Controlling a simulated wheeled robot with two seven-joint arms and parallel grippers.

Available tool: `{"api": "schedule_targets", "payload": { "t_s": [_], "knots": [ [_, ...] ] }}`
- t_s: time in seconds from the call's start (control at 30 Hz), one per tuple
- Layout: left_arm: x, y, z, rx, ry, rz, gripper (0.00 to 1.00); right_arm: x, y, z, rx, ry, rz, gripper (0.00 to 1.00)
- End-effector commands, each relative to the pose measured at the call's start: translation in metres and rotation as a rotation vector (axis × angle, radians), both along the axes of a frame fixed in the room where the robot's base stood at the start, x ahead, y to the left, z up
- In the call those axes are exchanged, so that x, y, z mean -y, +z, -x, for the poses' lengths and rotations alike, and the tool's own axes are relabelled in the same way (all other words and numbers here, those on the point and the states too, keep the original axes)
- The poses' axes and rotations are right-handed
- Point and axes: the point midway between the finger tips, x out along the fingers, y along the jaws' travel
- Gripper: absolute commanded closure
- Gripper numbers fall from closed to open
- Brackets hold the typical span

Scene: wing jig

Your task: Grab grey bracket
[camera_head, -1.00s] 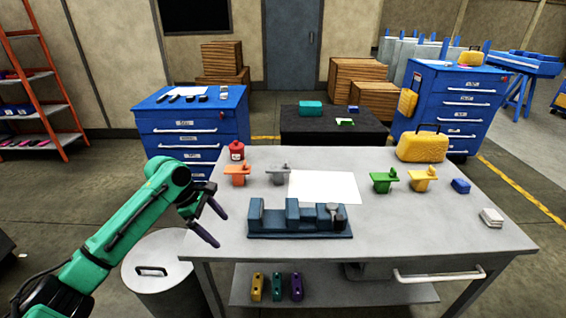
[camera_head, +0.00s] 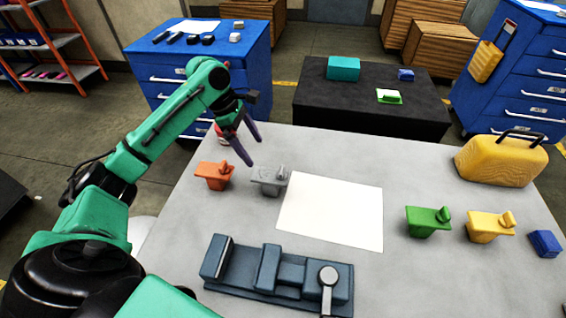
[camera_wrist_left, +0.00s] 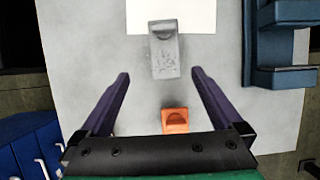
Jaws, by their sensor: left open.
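The grey bracket (camera_head: 270,180) stands on the light grey table just left of the white sheet, with the orange bracket (camera_head: 214,175) to its left. My left gripper (camera_head: 249,148) is open and empty, above the table behind the two brackets. In the left wrist view the grey bracket (camera_wrist_left: 164,50) lies beyond the open fingertips (camera_wrist_left: 159,74), roughly centred between them, and is not held. The orange bracket (camera_wrist_left: 175,120) shows lower there, nearer the gripper's base. My right gripper is not in view.
A white sheet (camera_head: 331,211) lies in the middle of the table (camera_head: 400,275). A dark blue jig (camera_head: 278,275) stands at the front. Green (camera_head: 428,222) and yellow (camera_head: 489,227) brackets, a yellow case (camera_head: 500,160) and a blue block (camera_head: 545,243) are on the right. A red container (camera_head: 222,136) is partly hidden behind my gripper.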

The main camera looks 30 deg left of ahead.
Motion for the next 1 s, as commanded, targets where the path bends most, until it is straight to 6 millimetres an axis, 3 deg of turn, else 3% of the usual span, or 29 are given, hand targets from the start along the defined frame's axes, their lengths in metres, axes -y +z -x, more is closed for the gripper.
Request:
{"api": "schedule_targets", "payload": {
  "t_s": [0.33, 0.7, 0.97, 1.0],
  "knots": [
    [0.029, -0.07, -0.006, -0.005, -0.001, 0.002, 0.0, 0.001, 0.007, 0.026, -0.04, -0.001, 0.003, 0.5],
    [0.049, -0.126, -0.011, -0.002, -0.001, 0.002, 0.0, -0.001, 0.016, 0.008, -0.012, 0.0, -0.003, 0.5],
    [0.052, -0.135, -0.012, 0.0, -0.001, 0.0, 0.0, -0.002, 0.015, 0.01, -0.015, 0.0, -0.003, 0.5],
    [0.052, -0.135, -0.012, 0.0, -0.001, 0.0, 0.11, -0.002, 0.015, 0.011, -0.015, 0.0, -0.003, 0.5]
  ]
}}
